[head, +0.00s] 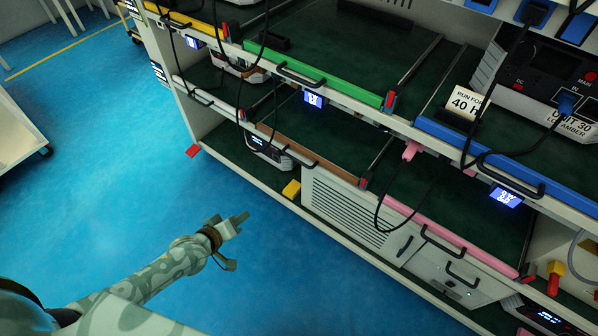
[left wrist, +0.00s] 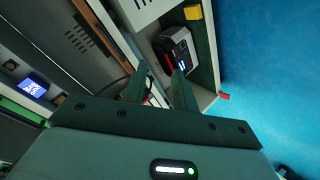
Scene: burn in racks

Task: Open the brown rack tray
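The brown rack tray (head: 330,167) is a dark green shelf tray with a brown front edge, in the lower middle of the rack in the head view. A black bar handle (head: 290,152) is on its front. It looks pushed in, level with the rack front. My left gripper (head: 237,238) is over the blue floor, in front of the rack and apart from the handle. In the left wrist view its two fingers (left wrist: 160,88) stand apart with nothing held between them. A thin brown strip shows behind them, partly hidden. My right gripper is not in view.
A green-edged tray (head: 330,76) lies above and a pink-edged tray (head: 450,235) to the right. Black cables hang across the rack front. A yellow block (head: 291,189) and a device (head: 268,150) sit low down.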

